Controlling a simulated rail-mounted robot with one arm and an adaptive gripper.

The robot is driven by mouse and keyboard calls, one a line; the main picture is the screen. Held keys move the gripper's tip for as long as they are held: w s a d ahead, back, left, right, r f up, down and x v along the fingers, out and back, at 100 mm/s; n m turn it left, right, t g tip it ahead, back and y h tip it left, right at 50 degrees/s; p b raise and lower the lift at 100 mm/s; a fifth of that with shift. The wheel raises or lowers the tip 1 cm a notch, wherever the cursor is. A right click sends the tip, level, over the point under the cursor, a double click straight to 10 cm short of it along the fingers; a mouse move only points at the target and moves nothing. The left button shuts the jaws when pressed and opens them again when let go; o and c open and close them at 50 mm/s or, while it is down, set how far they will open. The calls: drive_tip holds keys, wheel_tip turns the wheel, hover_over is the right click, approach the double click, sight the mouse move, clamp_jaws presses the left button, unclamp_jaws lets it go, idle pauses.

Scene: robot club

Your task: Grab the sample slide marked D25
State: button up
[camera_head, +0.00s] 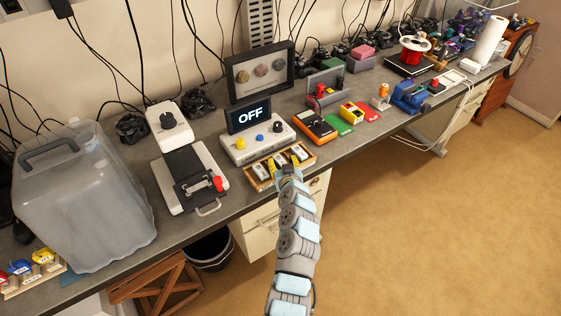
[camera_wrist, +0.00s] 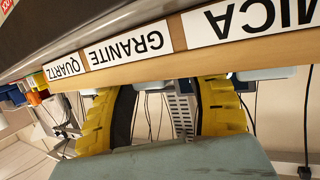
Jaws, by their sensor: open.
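A small wooden tray (camera_head: 254,182) holds three whitish slide-like pieces, including a left one (camera_head: 262,173) and a right one (camera_head: 299,153), at the front edge of the bench. No D25 marking is readable on any of them. My gripper (camera_head: 283,164) is at this tray, its yellow fingers open around the middle of the tray. In the wrist view, my gripper (camera_wrist: 165,105) is open, its fingers apart below the wooden edge (camera_wrist: 160,68) with upside-down labels QUARTZ, GRANITE and MICA. I cannot tell whether the fingers touch a slide.
Behind the tray stands a control box (camera_head: 257,141) with an OFF display (camera_head: 248,115). A device with a red knob (camera_head: 190,180) is to the left, an orange-black meter (camera_head: 315,129) to the right. A large translucent container (camera_head: 85,200) fills the left end. The floor in front is clear.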

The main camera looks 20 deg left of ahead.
drive_tip(key=shift+a+f, duration=0.1)
clamp_jaws()
idle(0.4)
